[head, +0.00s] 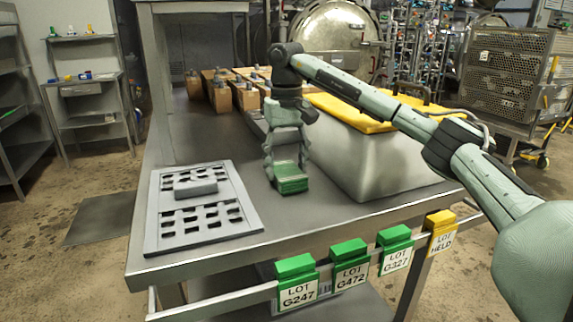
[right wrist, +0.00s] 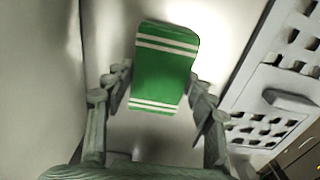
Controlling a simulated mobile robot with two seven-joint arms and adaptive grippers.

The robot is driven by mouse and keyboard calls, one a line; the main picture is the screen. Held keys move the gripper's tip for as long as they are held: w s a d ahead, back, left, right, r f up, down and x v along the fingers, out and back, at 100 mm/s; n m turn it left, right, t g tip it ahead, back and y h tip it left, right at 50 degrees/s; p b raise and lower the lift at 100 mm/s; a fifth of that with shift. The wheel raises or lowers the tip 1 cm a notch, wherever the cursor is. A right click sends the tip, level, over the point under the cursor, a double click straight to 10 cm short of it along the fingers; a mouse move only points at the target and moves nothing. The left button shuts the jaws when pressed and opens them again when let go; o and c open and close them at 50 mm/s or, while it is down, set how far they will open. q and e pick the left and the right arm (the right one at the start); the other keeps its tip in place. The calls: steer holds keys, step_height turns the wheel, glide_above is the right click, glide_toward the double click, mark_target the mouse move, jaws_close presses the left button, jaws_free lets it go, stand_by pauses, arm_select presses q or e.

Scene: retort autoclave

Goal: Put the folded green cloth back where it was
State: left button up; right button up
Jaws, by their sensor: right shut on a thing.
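The folded green cloth (head: 291,180) is at the fingertips of my right gripper (head: 287,165), over the steel table between the slotted plate and the grey bin. In the right wrist view the cloth (right wrist: 163,68) is green with white stripes and sits between the two fingers of the right gripper (right wrist: 158,95). The right gripper is shut on it and points down. Whether the cloth touches the table top is hard to tell. My left gripper is not in view.
A slotted grey plate (head: 157,222) with a grey block (head: 195,187) on it lies to the left. A grey bin (head: 372,165) with a yellow cover stands to the right. Lot tags (head: 297,281) hang on the front rail.

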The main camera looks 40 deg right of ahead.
mark_target(287, 170)
steer(key=o, duration=1)
step_height(287, 170, up, 12)
steer(key=shift+r, duration=0.1)
